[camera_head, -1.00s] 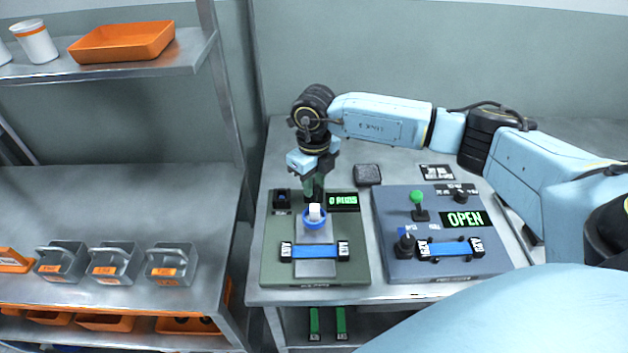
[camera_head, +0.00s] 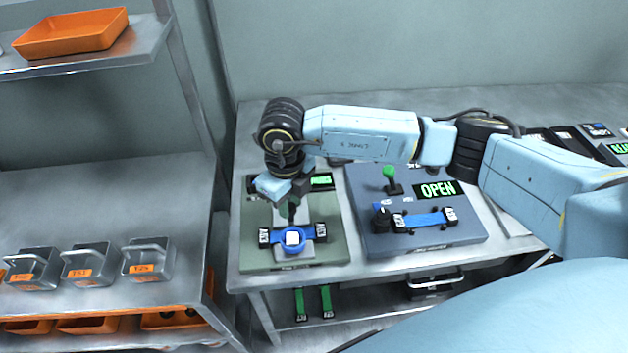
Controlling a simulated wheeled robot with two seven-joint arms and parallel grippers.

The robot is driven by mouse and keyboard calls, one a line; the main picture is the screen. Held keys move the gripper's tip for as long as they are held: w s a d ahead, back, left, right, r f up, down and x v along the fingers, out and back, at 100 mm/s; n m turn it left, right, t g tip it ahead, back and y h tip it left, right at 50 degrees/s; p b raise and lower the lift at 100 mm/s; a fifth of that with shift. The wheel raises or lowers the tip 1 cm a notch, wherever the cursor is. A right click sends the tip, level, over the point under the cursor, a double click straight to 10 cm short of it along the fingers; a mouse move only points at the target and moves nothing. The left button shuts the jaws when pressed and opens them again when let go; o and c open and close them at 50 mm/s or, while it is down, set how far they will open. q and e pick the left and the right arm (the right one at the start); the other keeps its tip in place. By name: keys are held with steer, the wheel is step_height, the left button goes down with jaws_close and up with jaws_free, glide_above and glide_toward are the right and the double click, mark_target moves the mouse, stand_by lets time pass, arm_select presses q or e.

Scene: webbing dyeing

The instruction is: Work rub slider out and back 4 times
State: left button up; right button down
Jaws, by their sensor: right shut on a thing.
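The rub slider, a blue ring with a white block (camera_head: 292,237), sits over the middle of a blue webbing strip on the green board (camera_head: 330,252). Black-and-white clamps (camera_head: 264,237) hold the strip's ends. My right gripper (camera_head: 289,220) reaches down from behind and is shut on the rub slider; its fingertips are partly hidden. The green-lettered counter display (camera_head: 321,181) at the board's back is partly covered by my arm and I cannot read it fully. My left gripper is out of view.
A blue-grey unit (camera_head: 465,231) beside it carries a green-knobbed lever (camera_head: 390,176), another blue strip and a display reading OPEN (camera_head: 438,190). Shelves at left hold an orange tray (camera_head: 72,33) and several metal containers (camera_head: 148,262). Green strips (camera_head: 326,301) show below the table.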

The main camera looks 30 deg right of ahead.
steer(key=shift+s+a, duration=0.15)
steer(key=shift+s, duration=0.2)
steer(key=c, duration=1.2)
jaws_free()
steer(key=shift+s, duration=0.1)
steer(key=shift+r, duration=0.25)
step_height(320, 180, up, 13)
steer(key=shift+f+b, duration=0.1)
steer(key=shift+b, duration=0.3)
